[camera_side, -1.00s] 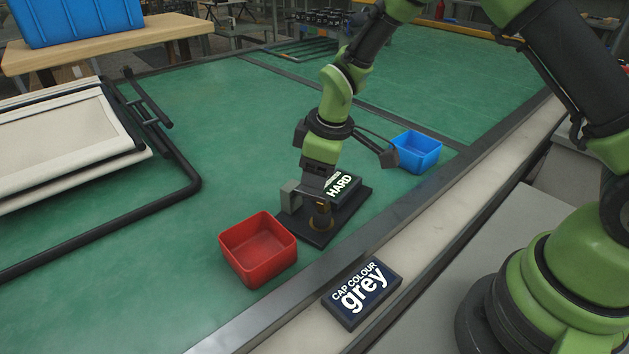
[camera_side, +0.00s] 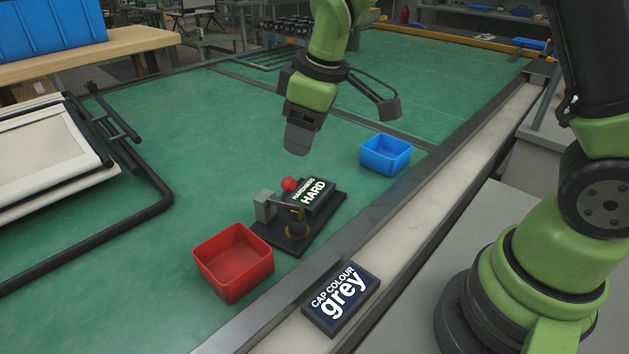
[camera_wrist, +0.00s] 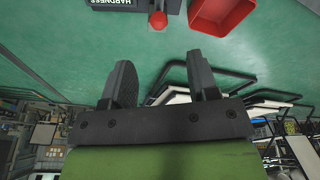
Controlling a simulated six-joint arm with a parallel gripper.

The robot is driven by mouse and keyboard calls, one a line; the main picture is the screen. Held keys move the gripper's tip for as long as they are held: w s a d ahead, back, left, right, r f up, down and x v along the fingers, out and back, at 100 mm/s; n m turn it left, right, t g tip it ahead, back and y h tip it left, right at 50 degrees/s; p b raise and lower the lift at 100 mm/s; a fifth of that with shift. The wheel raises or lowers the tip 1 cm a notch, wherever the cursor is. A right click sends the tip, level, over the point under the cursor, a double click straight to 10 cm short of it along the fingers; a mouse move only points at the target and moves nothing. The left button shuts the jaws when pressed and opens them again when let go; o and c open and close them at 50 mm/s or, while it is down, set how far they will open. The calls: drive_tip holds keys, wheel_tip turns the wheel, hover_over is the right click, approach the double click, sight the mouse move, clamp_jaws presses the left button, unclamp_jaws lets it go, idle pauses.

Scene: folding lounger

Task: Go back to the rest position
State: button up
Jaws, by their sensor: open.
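My gripper (camera_side: 297,138) hangs in the air above the green table (camera_side: 190,180), above and behind the hardness tester (camera_side: 297,240). In the wrist view my gripper (camera_wrist: 160,82) has its two dark fingers apart with nothing between them. The tester has a dark base, a small grey block, a brass-coloured part, a red knob (camera_side: 289,184) and a display (camera_side: 314,192) reading "HARD". The red knob also shows in the wrist view (camera_wrist: 158,20).
An empty-looking red bin (camera_side: 235,262) stands left of the tester and a blue bin (camera_side: 385,155) behind it to the right. A sign (camera_side: 341,298) reads "CAP COLOUR grey". A folded lounger (camera_side: 45,160) lies at left. Open table surrounds my gripper.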

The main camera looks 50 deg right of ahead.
drive_tip(key=s+r+m+t, duration=0.2)
drive_tip(key=s+r+m, duration=0.2)
drive_tip(key=s, duration=0.5)
drive_tip(key=s+d+r+m+t+y, duration=0.1)
drive_tip(key=s+r+m, duration=0.4)
drive_tip(key=s, duration=0.5)
wheel_tip(320, 180, up, 2)
drive_tip(key=shift+s+d+r+m+t, duration=0.2)
drive_tip(key=shift+d+m+t, duration=0.1)
drive_tip(key=shift+t, duration=0.3)
